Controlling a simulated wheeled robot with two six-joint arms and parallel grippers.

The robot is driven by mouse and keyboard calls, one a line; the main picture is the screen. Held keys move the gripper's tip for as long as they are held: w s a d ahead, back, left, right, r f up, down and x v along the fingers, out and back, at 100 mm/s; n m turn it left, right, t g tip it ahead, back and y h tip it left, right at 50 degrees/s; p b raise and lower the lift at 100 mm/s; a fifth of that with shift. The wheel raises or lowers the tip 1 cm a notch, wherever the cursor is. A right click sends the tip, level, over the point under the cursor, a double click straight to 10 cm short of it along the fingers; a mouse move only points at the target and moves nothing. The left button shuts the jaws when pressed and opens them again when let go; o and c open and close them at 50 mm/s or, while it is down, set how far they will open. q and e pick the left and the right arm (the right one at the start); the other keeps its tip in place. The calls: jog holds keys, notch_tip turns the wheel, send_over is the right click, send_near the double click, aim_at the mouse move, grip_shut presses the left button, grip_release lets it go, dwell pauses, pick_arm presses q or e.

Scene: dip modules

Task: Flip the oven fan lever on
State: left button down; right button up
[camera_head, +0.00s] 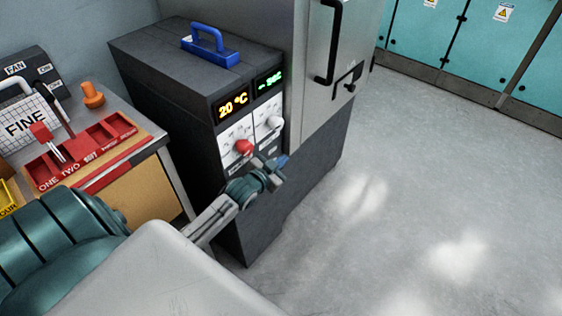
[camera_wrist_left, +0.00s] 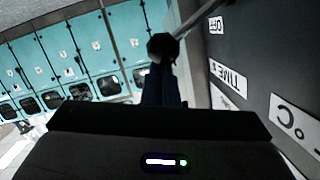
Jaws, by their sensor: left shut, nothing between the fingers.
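The grey oven (camera_head: 215,85) stands in the middle of the head view, with 20 °C and green displays, a red knob (camera_head: 244,147) and a white knob (camera_head: 275,122). My left gripper (camera_head: 279,164) is shut and empty, low in front of the oven's control panel. In the left wrist view, a lever with a round black knob (camera_wrist_left: 163,46) sticks out on a rod from the dark panel, beside an OFF label (camera_wrist_left: 216,25). The dark shut fingers (camera_wrist_left: 160,85) point at the knob; I cannot tell whether they touch. My right gripper is not in view.
A bench at left holds a box labelled FAN (camera_head: 16,68), an orange knob (camera_head: 92,95) and a red tray (camera_head: 48,166). A blue handle (camera_head: 210,47) sits on the oven. A metal cabinet (camera_head: 325,65) adjoins it. The floor at right is clear.

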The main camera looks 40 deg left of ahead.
pick_arm(q)
jog(key=shift+d+f, duration=0.1)
jog(key=shift+d+f+m, duration=0.15)
jog(key=shift+m, duration=0.15)
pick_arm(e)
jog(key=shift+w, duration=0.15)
